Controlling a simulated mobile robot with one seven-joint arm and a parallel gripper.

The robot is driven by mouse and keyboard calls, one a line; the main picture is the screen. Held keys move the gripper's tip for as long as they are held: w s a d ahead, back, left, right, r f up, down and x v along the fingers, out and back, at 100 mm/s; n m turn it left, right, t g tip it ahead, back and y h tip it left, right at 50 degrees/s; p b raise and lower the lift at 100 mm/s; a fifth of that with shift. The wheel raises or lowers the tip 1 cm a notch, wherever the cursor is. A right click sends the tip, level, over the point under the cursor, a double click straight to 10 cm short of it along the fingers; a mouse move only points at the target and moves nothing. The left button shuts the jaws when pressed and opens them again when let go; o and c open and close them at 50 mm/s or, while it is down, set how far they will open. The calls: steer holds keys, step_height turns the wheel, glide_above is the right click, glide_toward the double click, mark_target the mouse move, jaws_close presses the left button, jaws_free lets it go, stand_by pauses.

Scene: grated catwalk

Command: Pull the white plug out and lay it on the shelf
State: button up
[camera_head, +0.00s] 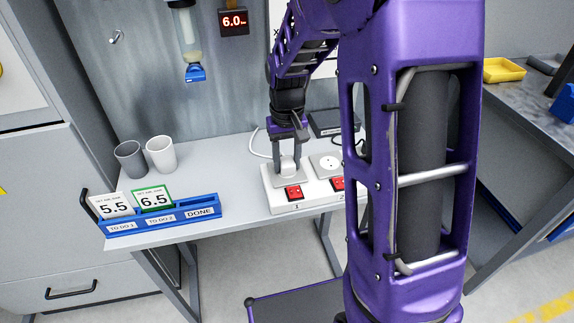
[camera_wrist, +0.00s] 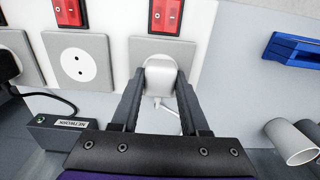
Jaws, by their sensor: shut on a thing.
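The white plug (camera_head: 288,164) sits at socket 1, the left end of the white power strip (camera_head: 313,202). In the wrist view the plug (camera_wrist: 159,76) is between the two fingers, against the grey socket plate. My gripper (camera_head: 287,152) is shut on it from above, and it also shows in the wrist view (camera_wrist: 159,92). A white cord runs from the plug. Whether the pins are fully seated cannot be seen. The shelf (camera_head: 225,163) is the light grey surface under the strip.
A blue card rack (camera_head: 160,222) stands at the front left, with a dark cup (camera_head: 130,160) and a white cup (camera_head: 161,155) behind it. A black network box (camera_head: 325,122) is behind the strip. Shelf space between the cups and strip is clear.

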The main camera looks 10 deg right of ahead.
mark_target(287, 160)
jaws_close()
steer(key=shift+r, duration=0.2)
steer(key=shift+r+p, duration=2.5)
steer(key=shift+r, duration=0.35)
